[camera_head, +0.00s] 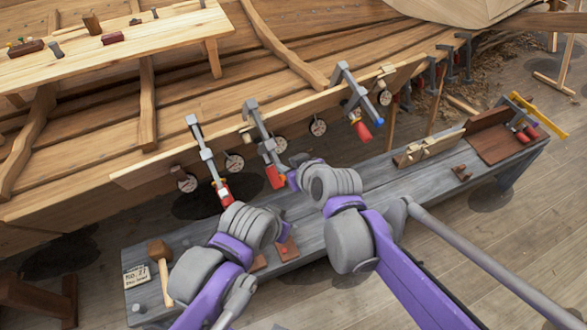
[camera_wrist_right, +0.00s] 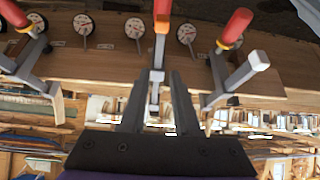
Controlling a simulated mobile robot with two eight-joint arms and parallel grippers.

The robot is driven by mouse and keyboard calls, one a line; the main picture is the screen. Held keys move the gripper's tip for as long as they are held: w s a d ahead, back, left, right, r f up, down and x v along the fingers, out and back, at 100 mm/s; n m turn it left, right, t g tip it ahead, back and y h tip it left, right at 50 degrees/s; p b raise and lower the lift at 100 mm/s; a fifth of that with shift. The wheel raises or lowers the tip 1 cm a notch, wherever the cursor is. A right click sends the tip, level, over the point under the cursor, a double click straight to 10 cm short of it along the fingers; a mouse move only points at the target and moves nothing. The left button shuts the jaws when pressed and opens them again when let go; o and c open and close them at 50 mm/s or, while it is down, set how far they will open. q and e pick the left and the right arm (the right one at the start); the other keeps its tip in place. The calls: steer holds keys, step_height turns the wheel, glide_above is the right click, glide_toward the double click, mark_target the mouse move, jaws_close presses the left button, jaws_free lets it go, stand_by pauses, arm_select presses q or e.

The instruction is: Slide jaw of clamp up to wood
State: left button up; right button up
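Three grey bar clamps with red handles sit along the long wooden plank (camera_head: 150,172) on the hull: a left clamp (camera_head: 205,152), a middle clamp (camera_head: 262,132) and a right clamp (camera_head: 345,78). My right gripper (camera_head: 292,180) is at the red-handled end of the middle clamp, its fingers mostly hidden in the head view. In the right wrist view, the open fingers of my right gripper (camera_wrist_right: 159,78) stand either side of the middle clamp's bar (camera_wrist_right: 155,92); contact cannot be told. My left arm reaches below the left clamp; its gripper fingers are hidden.
Round dials (camera_head: 318,127) hang along the plank. A grey bench (camera_head: 380,185) below carries a mallet (camera_head: 160,262), a sign card (camera_head: 137,276), a wooden plane (camera_head: 428,147) and a tool tray (camera_head: 500,145). A wooden table (camera_head: 130,50) stands at upper left.

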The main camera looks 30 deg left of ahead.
mark_target(272, 147)
steer(key=b+x, duration=0.2)
steer(key=x, duration=0.4)
steer(key=shift+w+f, duration=0.1)
steer(key=shift+f, duration=0.1)
steer(key=shift+b+x, duration=0.6)
steer(key=shift+x, duration=0.6)
arm_select(q)
steer(key=f, duration=0.1)
steer(key=s+f, duration=0.1)
steer(key=f, duration=0.3)
steer(key=shift+s, duration=0.35)
arm_select(e)
steer(key=shift+w+a+r, duration=0.1)
steer(key=shift+a, duration=0.05)
steer(key=shift+c, duration=0.4)
arm_select(q)
steer(key=shift+r, duration=0.25)
arm_select(e)
steer(key=shift+w+a+r, duration=0.3)
steer(key=shift+w+a, duration=0.1)
steer(key=shift+a, duration=0.2)
arm_select(q)
steer(key=shift+w+r+p, duration=0.2)
steer(key=shift+r+p, duration=0.35)
arm_select(e)
steer(key=shift+w+a+r, duration=0.5)
steer(key=shift+a+r, duration=0.25)
